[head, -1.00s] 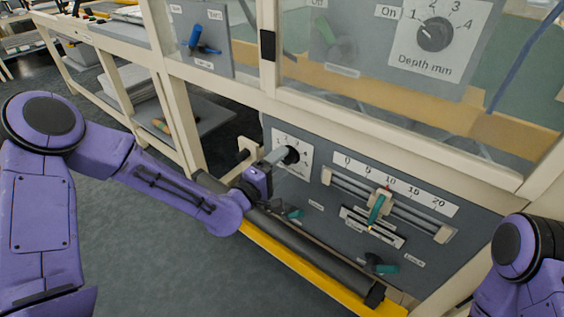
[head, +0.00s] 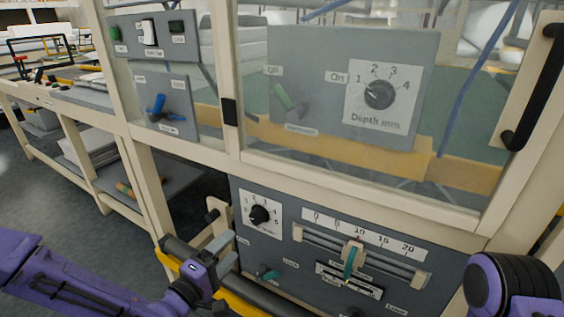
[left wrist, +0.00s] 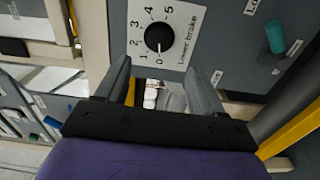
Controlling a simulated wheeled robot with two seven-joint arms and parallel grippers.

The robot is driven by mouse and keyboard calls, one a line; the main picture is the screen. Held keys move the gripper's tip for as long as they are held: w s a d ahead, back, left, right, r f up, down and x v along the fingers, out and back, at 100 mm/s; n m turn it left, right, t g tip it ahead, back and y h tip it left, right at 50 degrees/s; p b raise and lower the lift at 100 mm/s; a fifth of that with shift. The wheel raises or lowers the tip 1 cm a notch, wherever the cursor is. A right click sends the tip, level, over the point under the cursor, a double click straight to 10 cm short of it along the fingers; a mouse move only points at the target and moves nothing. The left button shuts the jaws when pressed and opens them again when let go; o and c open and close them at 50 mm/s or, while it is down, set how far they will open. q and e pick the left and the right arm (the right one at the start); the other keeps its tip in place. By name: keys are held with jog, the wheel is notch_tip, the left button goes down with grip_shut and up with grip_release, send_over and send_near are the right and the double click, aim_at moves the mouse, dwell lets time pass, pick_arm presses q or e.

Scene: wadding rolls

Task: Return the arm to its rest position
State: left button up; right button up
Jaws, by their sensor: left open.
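My left gripper (head: 220,246) is at the lower middle of the head view, in front of the lower panel. Its two grey fingers are apart with nothing between them, as the left wrist view (left wrist: 160,72) also shows. The black "Lower brake" knob (left wrist: 158,37) sits beyond the fingertips, clear of them, on a white dial plate (left wrist: 185,22) marked 0 to 5; its pointer seems near 0. The same knob (head: 259,215) is right of and above the gripper in the head view. My right arm shows at the lower right; its gripper is out of view.
The grey lower panel (head: 285,262) carries a slider with a teal handle (head: 349,262) and a teal lever (head: 268,273). A dark roller with a yellow bar (head: 240,303) runs along its front. Above are a clear window with a depth knob (head: 379,94) and cream frame posts. Grey floor is open at left.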

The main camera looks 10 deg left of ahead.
pick_arm(q)
jog(key=s+a+f+m+g+y+p, duration=0.1)
jog(key=s+a+f+g+y+p, duration=0.2)
jog(key=f, duration=0.4)
jog(key=s+a+f+m+g+y+p, duration=0.1)
jog(key=s+a+f+m+g+y, duration=0.2)
jog(key=f, duration=0.4)
jog(key=s+a+f+m+g+y+p, duration=0.1)
jog(key=s+a+f+g+p, duration=0.1)
jog(key=s, duration=0.8)
jog(key=s+a+f+m+g+y+p, duration=0.2)
jog(key=s+f+g+p, duration=0.1)
jog(key=s, duration=0.7)
jog(key=f+g, duration=0.1)
jog(key=g, duration=0.1)
jog(key=shift+s+f+g+y, duration=0.3)
jog(key=shift+s+f+g, duration=0.05)
jog(key=shift+s+g, duration=0.05)
